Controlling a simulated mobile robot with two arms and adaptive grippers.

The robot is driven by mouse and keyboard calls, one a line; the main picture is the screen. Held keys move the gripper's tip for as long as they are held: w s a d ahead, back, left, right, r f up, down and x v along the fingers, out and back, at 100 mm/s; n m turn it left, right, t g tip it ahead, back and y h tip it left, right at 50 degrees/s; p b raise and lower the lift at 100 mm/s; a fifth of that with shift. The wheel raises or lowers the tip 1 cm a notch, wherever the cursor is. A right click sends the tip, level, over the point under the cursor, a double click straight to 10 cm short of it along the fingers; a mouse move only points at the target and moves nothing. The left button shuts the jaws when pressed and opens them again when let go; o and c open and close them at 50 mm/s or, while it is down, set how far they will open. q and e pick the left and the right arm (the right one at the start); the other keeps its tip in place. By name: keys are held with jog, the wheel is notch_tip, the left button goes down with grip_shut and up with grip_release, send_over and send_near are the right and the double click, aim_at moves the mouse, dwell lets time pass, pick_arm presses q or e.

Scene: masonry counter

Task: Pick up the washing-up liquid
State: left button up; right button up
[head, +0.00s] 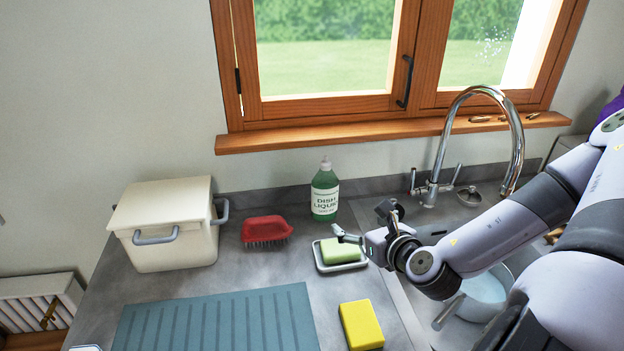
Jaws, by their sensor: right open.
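The washing-up liquid (325,191) is a green bottle with a pale cap and a white label reading "DISH LIQUID". It stands upright at the back of the grey counter, near the wall below the window. My right gripper (362,221) is open and empty, to the right of the bottle and nearer to me, apart from it in the picture. Its fingers are close above the soap dish with the green sponge. The bottle is not covered by the gripper. My left gripper is not in view.
A green sponge (337,250) lies in a dish (341,267) in front of the bottle. A red brush (266,229) and a cream bin (165,225) stand left. A yellow sponge (361,325) and teal mat (217,322) lie nearer. The tap (517,150) rises at right.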

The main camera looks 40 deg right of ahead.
send_near(329, 197)
jog(key=x, duration=0.1)
jog(key=p+x, duration=0.1)
jog(key=x, duration=0.1)
jog(key=p+x, duration=0.1)
jog(key=x, duration=0.1)
jog(key=shift+a+f, duration=0.1)
jog(key=shift+f, duration=0.2)
jog(key=shift+w+d, duration=0.25)
jog(key=shift+w, duration=0.3)
jog(key=p+x, duration=0.1)
jog(key=x, duration=0.2)
jog(key=shift+w+d+r, duration=0.1)
jog(key=shift+w, duration=0.05)
jog(key=shift+w+d+f+p, duration=0.15)
jog(key=shift+w+f+p, duration=0.15)
jog(key=shift+w, duration=0.15)
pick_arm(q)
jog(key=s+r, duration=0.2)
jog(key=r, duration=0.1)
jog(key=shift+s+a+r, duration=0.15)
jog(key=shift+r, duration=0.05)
pick_arm(e)
jog(key=shift+c, duration=0.3)
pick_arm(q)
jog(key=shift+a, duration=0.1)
pick_arm(e)
jog(key=shift+r, duration=0.1)
jog(key=c, duration=1.5)
